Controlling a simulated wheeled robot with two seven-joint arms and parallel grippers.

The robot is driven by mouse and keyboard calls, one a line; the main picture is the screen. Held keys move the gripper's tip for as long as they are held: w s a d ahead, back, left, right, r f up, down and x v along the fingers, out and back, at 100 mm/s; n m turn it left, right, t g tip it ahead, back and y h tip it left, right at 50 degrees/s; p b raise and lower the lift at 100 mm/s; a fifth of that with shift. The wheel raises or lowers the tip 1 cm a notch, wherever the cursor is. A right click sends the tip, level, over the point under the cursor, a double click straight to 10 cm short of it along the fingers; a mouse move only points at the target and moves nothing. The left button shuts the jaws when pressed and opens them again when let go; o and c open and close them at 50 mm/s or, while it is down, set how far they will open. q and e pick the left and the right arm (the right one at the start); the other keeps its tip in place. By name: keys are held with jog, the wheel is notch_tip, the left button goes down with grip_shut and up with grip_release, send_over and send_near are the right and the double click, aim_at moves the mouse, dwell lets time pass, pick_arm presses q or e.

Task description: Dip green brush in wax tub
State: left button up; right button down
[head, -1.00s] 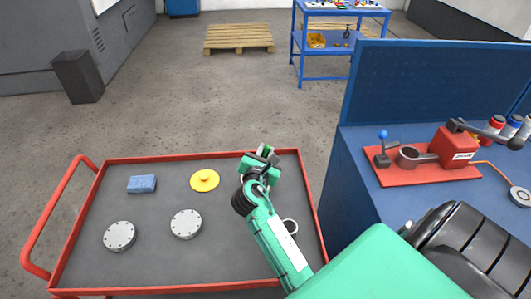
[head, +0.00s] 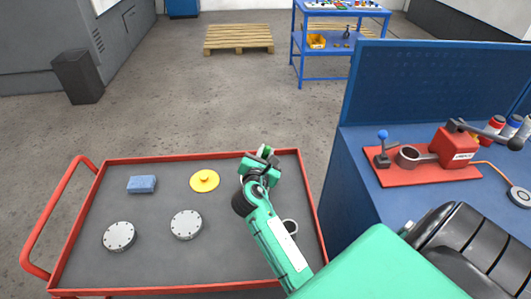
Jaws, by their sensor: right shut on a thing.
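My right arm reaches over the red-rimmed cart. Its gripper (head: 263,159) is above the cart's far right part and is shut on a small green thing (head: 265,151), which looks like the green brush. The jaws hide most of it, and its bristles cannot be made out. A small round pale-rimmed open container (head: 290,226) stands on the cart just right of my forearm, which partly hides it. It may be the wax tub. The gripper is apart from it, farther back. My left gripper is not in view.
The cart (head: 77,235) also holds a blue block (head: 142,184), a yellow knobbed disc (head: 204,181) and two grey discs (head: 119,236) (head: 186,225). A blue bench (head: 352,190) with a red lever fixture (head: 455,148) stands close on the right.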

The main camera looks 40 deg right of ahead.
jog(key=shift+f, duration=0.35)
dwell(0.7)
notch_tip(320, 180, up, 7)
jog(key=p, duration=0.8)
jog(key=shift+r, duration=0.1)
dwell(0.3)
dwell(0.4)
